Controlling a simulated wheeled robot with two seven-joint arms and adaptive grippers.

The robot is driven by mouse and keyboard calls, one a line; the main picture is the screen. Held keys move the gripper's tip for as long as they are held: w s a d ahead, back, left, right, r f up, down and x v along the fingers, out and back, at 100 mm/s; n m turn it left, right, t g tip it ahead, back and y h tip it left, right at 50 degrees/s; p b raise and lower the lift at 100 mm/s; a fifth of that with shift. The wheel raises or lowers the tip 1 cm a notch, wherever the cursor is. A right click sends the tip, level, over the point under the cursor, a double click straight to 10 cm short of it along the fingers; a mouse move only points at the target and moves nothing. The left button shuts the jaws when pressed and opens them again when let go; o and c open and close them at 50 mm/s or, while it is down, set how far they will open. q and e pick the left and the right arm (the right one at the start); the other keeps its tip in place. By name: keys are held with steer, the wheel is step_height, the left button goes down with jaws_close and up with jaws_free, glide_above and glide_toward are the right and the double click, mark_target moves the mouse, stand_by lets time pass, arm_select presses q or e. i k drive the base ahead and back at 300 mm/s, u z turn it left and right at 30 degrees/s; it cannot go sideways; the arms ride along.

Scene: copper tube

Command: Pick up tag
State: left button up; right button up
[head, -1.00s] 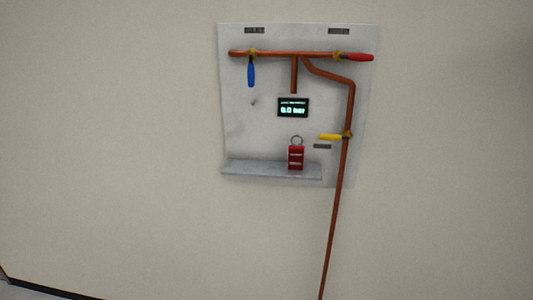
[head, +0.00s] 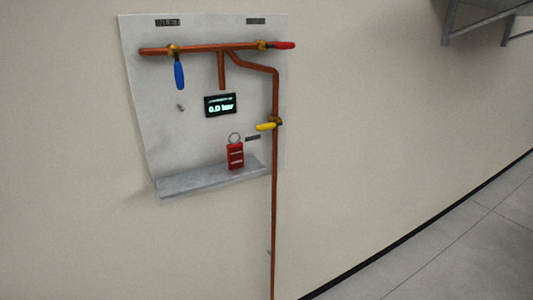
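The red tag (head: 235,156) with a metal ring on top stands upright on a narrow grey shelf (head: 185,184). The shelf sticks out from the lower part of a pale wall panel (head: 155,115). Neither of my grippers shows in the head view, and nothing touches the tag.
A copper pipe (head: 274,200) runs over the panel and down the wall. It carries a blue handle (head: 179,75), a red handle (head: 285,45) and a yellow handle (head: 266,126). A small display (head: 220,105) reads 0.0 bar. Grey floor (head: 470,240) is open at right.

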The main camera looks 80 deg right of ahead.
mark_target(235, 151)
steer(key=z, duration=0.95)
steer(key=i, duration=0.85)
steer(key=z, duration=0.9)
